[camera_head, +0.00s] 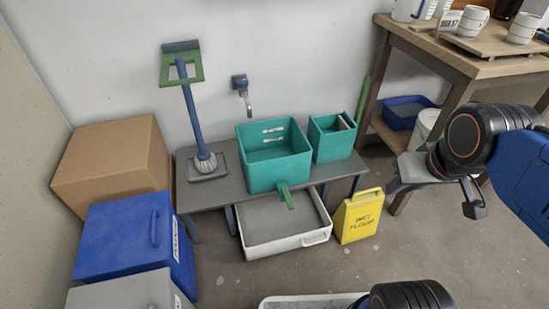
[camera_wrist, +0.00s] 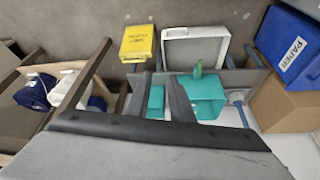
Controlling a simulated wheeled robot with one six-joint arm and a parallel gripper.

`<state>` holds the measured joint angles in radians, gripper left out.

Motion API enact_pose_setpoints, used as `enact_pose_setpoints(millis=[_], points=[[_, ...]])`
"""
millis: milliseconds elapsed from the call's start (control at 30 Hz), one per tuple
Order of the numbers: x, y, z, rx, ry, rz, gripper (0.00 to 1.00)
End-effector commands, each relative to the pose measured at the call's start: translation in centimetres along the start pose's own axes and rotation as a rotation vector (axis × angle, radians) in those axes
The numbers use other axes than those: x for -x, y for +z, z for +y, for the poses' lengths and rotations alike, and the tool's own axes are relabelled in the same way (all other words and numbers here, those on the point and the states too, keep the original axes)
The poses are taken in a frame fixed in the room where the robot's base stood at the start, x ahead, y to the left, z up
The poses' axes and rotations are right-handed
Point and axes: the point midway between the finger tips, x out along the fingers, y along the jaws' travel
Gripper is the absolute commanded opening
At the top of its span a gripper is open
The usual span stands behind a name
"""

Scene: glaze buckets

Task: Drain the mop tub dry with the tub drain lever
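The mop tub, a teal open box (camera_head: 272,178), stands on a low grey bench. Its green drain lever (camera_head: 287,197) sticks out at the front near the bottom and slopes down. Inside, pale marks show on the back wall; I cannot tell the water level. In the wrist view the tub (camera_wrist: 208,98) and lever (camera_wrist: 198,69) also show. A white-rimmed grey catch tray (camera_head: 285,246) lies on the floor below the lever. My gripper (camera_head: 432,198) is at the right, clear of the tub, its fingers apart and nothing between them.
A smaller teal bin (camera_head: 333,146) adjoins the tub. A yellow wet-floor sign (camera_head: 358,217) stands right of the tray. A mop (camera_head: 191,115), blue box (camera_head: 127,245) and cardboard box (camera_head: 115,160) are left. A wooden table (camera_head: 455,62) with cups stands right. A tap (camera_head: 241,86) is on the wall.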

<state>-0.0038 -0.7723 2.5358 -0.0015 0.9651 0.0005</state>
Motion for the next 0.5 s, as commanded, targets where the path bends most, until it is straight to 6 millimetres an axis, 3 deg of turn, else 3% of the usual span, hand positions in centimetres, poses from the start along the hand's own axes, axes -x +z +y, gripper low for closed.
enact_pose_setpoints(millis=[167,500], points=[[-0.8,-1.5,-0.6,0.013,-0.009,-0.026,0.36],[-4.7,-7.2,-3.6,0.065,-0.039,-0.115,0.36]])
